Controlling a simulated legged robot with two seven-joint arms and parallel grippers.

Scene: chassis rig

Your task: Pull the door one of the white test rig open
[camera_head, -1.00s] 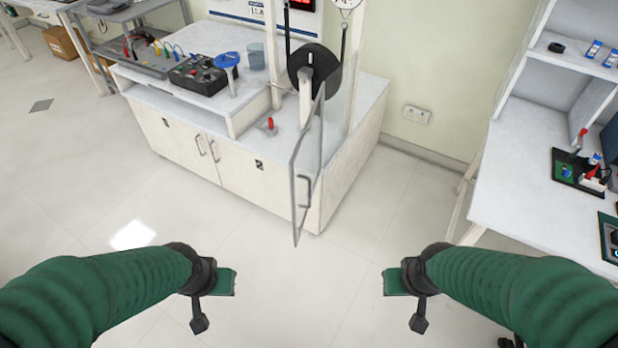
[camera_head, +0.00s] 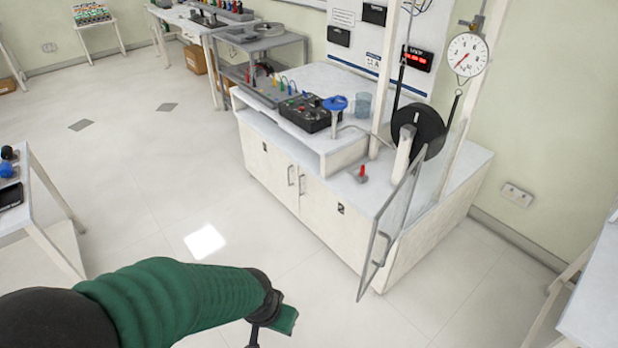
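The white test rig (camera_head: 330,222) stands right of centre. Its front has two cupboard doors side by side, both looking closed flush. The left door (camera_head: 270,172) has a small dark mark, too small to read, and a vertical handle (camera_head: 291,175) at its right edge. The right door (camera_head: 325,215) has a mark like a 2 and a handle (camera_head: 302,183) at its left edge. My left gripper (camera_head: 285,319) is low in the view, in front of the rig and apart from it. Its finger opening cannot be made out. My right gripper is out of view.
A framed glass panel (camera_head: 392,225) with a handle stands swung out at the rig's right end. A blue-topped stand (camera_head: 335,104) and a gauge (camera_head: 467,55) are above the rig. Tables stand at left (camera_head: 35,200) and right (camera_head: 592,310). The floor before the rig is clear.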

